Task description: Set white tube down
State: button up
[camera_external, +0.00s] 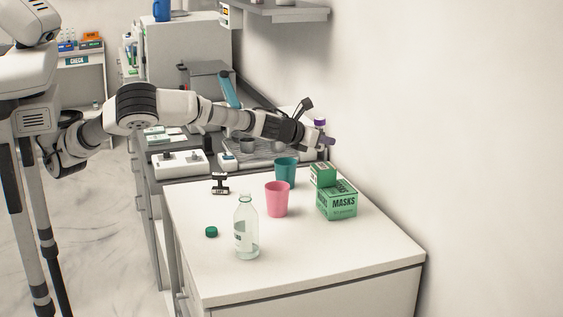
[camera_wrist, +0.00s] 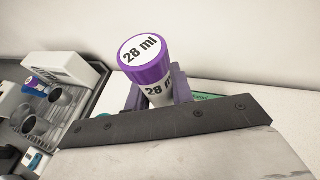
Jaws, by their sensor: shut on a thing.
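The white tube (camera_wrist: 157,94) has a purple cap (camera_wrist: 145,58) and is marked "28 ml". It is held between the purple fingers of my gripper (camera_wrist: 159,92), which is shut on it. In the external view, the purple cap (camera_external: 320,122) shows at the end of my arm, by my gripper (camera_external: 324,139). The gripper is in the air above the back of the white counter (camera_external: 330,262), behind the green mask boxes (camera_external: 337,203). The lower end of the tube is hidden.
On the white counter stand a pink cup (camera_external: 277,200), a teal cup (camera_external: 285,172), a clear bottle (camera_external: 246,228), a green cap (camera_external: 211,232) and a small black stand (camera_external: 220,184). A metal tray (camera_wrist: 40,105) with several cups shows left in the wrist view. The counter's front right is clear.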

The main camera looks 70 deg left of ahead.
jog(key=s+d+f+m+h+p, duration=0.15)
jog(key=s+d, duration=0.25)
jog(key=d, duration=0.5)
jog(key=s+d+f, duration=0.2)
jog(key=s+d, duration=0.2)
jog(key=d, duration=0.5)
jog(key=p, duration=0.2)
send_over(293, 264)
notch_tip(293, 264, down, 5)
jog(key=shift+t+h, duration=0.25)
jog(key=shift+t, duration=0.05)
jog(key=shift+a+f+p, duration=0.1)
jog(key=shift+f+p, duration=0.75)
jog(key=shift+f, duration=3.05)
jog(key=shift+f, duration=0.25)
jog(key=o, duration=0.9)
jog(key=shift+w+r, duration=0.1)
jog(key=shift+o, duration=0.4)
jog(key=shift+r, duration=0.15)
